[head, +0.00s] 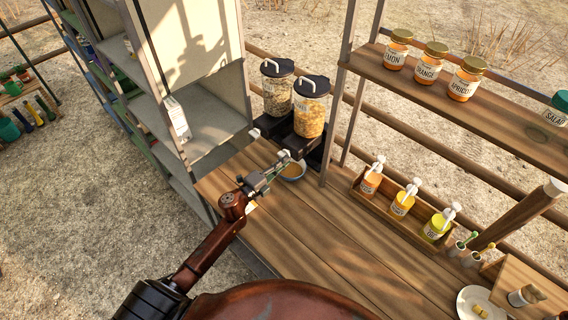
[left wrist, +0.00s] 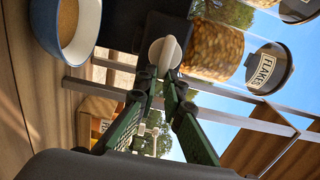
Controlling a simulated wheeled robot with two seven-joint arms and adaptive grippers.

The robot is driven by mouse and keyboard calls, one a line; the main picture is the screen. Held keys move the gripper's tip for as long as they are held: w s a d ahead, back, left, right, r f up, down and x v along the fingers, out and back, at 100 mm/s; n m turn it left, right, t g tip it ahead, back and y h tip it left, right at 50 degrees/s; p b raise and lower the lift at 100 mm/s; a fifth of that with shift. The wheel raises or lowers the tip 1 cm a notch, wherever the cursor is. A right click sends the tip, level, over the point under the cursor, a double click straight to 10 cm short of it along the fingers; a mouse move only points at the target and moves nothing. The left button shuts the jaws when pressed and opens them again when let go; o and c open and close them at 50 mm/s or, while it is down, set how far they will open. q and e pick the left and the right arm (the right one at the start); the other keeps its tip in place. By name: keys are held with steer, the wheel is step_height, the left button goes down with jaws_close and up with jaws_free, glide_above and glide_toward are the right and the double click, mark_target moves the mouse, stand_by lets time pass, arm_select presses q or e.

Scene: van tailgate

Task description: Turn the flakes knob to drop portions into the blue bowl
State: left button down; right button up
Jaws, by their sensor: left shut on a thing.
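The flakes dispenser (head: 311,108) is a clear canister of golden flakes with a black lid, on a black base; its FLAKES label shows in the left wrist view (left wrist: 265,70). Its pale knob (left wrist: 165,53) sticks out at the front. My left gripper (left wrist: 160,74) is shut on this knob; in the head view the gripper (head: 278,165) is at the dispenser's front, over the bowl's left side. The blue bowl (head: 295,176) stands on the wooden counter below the knob, partly hidden by the gripper. In the left wrist view the bowl (left wrist: 88,45) holds tan contents. My right gripper is out of view.
A second dispenser (head: 277,88) stands just left of the flakes one. A wooden rack (head: 405,222) of sauce bottles is to the right. A shelf (head: 440,85) with jars hangs above. A metal cabinet (head: 205,95) stands at left. The counter's front (head: 320,255) is clear.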

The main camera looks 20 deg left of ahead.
arm_select(q)
steer(key=shift+f, duration=0.1)
steer(key=c, duration=2)
jaws_free()
steer(key=shift+c, duration=0.2)
steer(key=shift+s, duration=0.15)
steer(key=v, duration=1.1)
steer(key=shift+s+a, duration=0.15)
steer(key=shift+s, duration=0.2)
